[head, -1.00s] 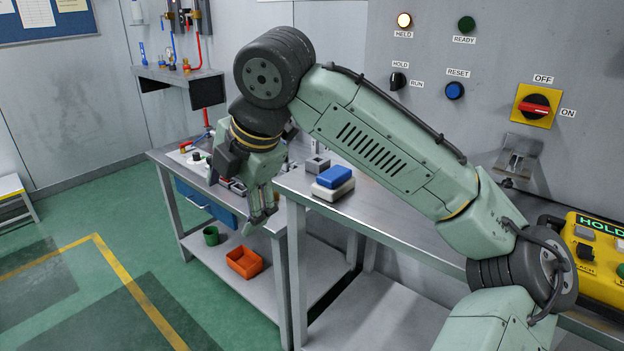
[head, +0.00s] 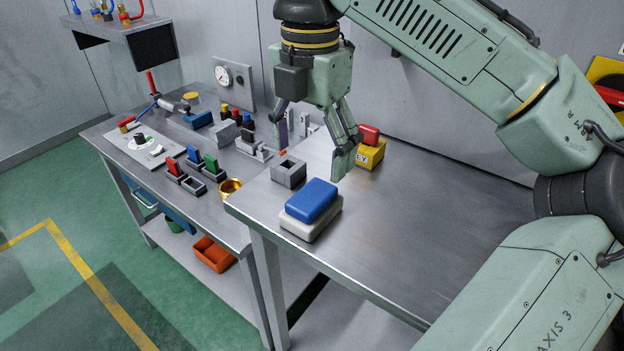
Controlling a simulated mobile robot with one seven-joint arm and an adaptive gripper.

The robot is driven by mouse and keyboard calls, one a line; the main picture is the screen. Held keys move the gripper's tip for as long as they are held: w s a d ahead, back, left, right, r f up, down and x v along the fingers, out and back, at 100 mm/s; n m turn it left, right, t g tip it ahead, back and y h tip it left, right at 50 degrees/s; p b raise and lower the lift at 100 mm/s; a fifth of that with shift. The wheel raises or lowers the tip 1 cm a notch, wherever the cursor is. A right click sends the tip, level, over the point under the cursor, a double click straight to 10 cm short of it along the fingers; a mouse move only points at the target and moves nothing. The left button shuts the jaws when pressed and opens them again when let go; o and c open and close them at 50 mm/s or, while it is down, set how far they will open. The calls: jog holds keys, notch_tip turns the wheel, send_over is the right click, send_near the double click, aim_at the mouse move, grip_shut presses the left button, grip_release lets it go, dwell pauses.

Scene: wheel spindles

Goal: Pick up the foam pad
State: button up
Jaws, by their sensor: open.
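A blue pad (head: 312,201), which looks like the foam pad, lies flat on a pale grey-white block (head: 298,230) near the front left edge of the right metal bench (head: 420,245). My gripper (head: 313,150) is open and points down, with its fingers spread and nothing between them. In the picture it is above and slightly beyond the blue pad, apart from it. The pad is in full view; the pale block is partly covered by it.
A yellow box (head: 371,154) with a red top (head: 369,135) stands behind the right finger. The left bench carries several coloured parts and a brass cup (head: 231,188). The right bench's middle is clear.

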aim_at(312, 195)
notch_tip(312, 195, down, 5)
jog(key=shift+f, duration=0.1)
jog(key=shift+w+d+f+p, duration=0.1)
jog(key=shift+w+f+p, duration=0.1)
jog(key=shift+f, duration=1.2)
jog(key=shift+w+f+p, duration=0.15)
jog(key=shift+f, duration=1.2)
jog(key=shift+c, duration=0.3)
jog(key=c, duration=1.1)
